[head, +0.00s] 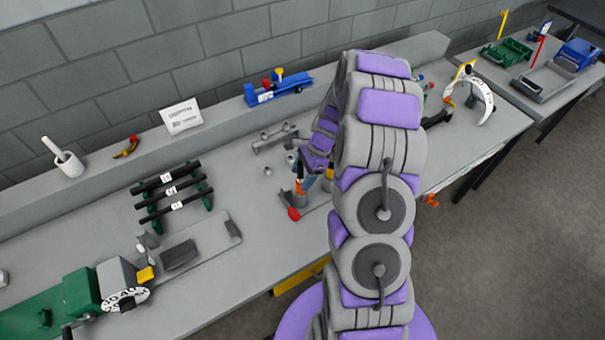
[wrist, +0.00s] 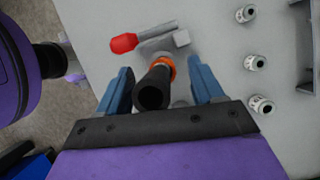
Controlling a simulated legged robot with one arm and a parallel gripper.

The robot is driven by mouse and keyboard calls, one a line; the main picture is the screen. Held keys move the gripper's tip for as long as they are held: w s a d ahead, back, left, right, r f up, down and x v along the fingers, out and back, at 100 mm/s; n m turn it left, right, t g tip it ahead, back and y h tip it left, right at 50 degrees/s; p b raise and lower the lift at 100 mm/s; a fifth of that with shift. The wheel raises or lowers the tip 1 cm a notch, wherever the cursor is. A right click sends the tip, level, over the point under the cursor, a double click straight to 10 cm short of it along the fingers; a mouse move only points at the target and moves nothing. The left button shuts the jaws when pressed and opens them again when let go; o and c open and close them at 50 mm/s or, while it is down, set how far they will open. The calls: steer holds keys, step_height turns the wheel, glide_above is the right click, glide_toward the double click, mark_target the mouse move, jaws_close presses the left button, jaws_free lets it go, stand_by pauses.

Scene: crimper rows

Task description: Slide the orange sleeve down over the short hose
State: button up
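In the wrist view, the short black hose (wrist: 153,88) points its open end towards the camera, between the two blue fingers of my gripper (wrist: 160,72). The fingers stand apart, with a gap visible between the hose and the right finger. The orange sleeve (wrist: 167,69) shows as a ring beyond the hose's near end; it seems to be around the hose, but the hose hides part of it. In the head view, the orange sleeve (head: 300,187) is upright beside my gripper (head: 312,181), low over the bench. My arm partly hides this spot.
A red-tipped grey clamp (wrist: 125,43) lies close to the hose. Several silver fittings (wrist: 255,62) stand to the right in the wrist view. On the bench (head: 110,215) are a rack of black hoses (head: 172,190), a green machine (head: 80,293) and a blue tool (head: 278,90).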

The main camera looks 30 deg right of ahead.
steer(key=shift+o, duration=0.3)
steer(key=w+p+v, duration=0.1)
steer(key=v, duration=1.6)
steer(key=shift+s+p, duration=0.4)
steer(key=shift+s, duration=0.05)
steer(key=shift+r, duration=0.15)
steer(key=s+a+r+n+g+h+b, duration=0.1)
steer(key=s+a+r+n, duration=0.2)
steer(key=s+a+n, duration=0.4)
steer(key=s+a+r+n+g+h+b, duration=0.15)
steer(key=s+a+r, duration=0.3)
steer(key=a, duration=0.45)
steer(key=s+a+f+n+h+b, duration=0.1)
steer(key=s+n, duration=0.4)
steer(key=s, duration=0.5)
steer(key=s+a+f+n+h+b, duration=0.1)
steer(key=s+a+n, duration=0.3)
steer(key=s, duration=0.5)
steer(key=shift+s+a+n, duration=0.25)
steer(key=shift+s+n, duration=0.15)
steer(key=shift+n, duration=0.55)
